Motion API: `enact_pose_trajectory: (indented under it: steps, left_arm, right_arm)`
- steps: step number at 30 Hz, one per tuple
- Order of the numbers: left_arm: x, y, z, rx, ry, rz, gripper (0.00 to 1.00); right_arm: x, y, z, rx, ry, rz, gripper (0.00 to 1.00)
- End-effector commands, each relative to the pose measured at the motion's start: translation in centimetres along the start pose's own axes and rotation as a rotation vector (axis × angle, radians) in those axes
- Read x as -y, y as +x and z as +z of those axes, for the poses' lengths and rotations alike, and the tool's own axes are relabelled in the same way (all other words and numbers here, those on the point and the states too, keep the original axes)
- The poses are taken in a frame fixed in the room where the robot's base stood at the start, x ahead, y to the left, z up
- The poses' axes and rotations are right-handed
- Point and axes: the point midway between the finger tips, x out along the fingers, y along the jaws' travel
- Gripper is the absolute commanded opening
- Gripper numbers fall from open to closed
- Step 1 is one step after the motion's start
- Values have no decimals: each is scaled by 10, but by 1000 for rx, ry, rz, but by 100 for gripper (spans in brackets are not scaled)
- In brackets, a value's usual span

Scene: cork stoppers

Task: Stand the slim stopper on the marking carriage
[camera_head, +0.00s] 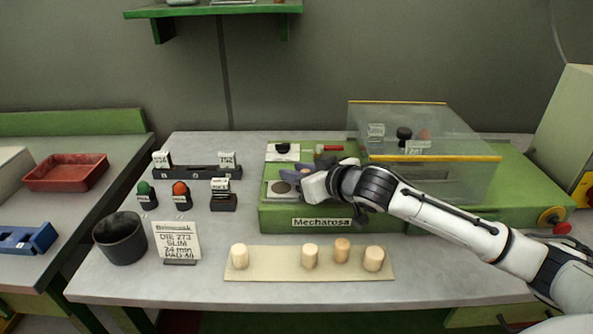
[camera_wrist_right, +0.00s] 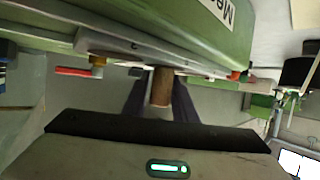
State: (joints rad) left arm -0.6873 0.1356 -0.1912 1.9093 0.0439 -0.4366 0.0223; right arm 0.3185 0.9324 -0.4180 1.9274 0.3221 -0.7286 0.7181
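My right gripper (camera_head: 288,178) reaches in from the right, low over the marking carriage (camera_head: 272,189), a pale plate at the left end of the green machine. In the right wrist view, a narrow brown cork stopper (camera_wrist_right: 162,87), seemingly the slim one, sits between the two dark fingers (camera_wrist_right: 160,108), which appear shut on it. Its far end meets or nearly meets the pale carriage plate (camera_wrist_right: 130,50); I cannot tell whether they touch. The head view does not clearly show this stopper behind the fingers. My left gripper is out of view.
Several pale stoppers (camera_head: 310,256) stand on a beige board (camera_head: 275,272) in front. A clear cover (camera_head: 440,135) rises right of the carriage. Dies and stamps (camera_head: 181,195) are at left.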

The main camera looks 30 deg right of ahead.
Motion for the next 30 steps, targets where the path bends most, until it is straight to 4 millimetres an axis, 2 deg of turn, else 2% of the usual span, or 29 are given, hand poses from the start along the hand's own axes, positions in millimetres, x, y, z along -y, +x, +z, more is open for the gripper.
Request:
enact_pose_trajectory:
  steps: [11,14,24,30]
  left_arm:
    - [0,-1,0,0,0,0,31]
    - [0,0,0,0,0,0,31]
    - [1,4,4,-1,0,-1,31]
    - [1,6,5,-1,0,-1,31]
  right_arm:
    - [0,-1,-3,-1,-1,0,35]
    - [-1,-8,-2,1,-1,0,35]
    - [-1,-71,0,5,-5,2,35]
    - [0,-98,-1,4,-1,1,35]
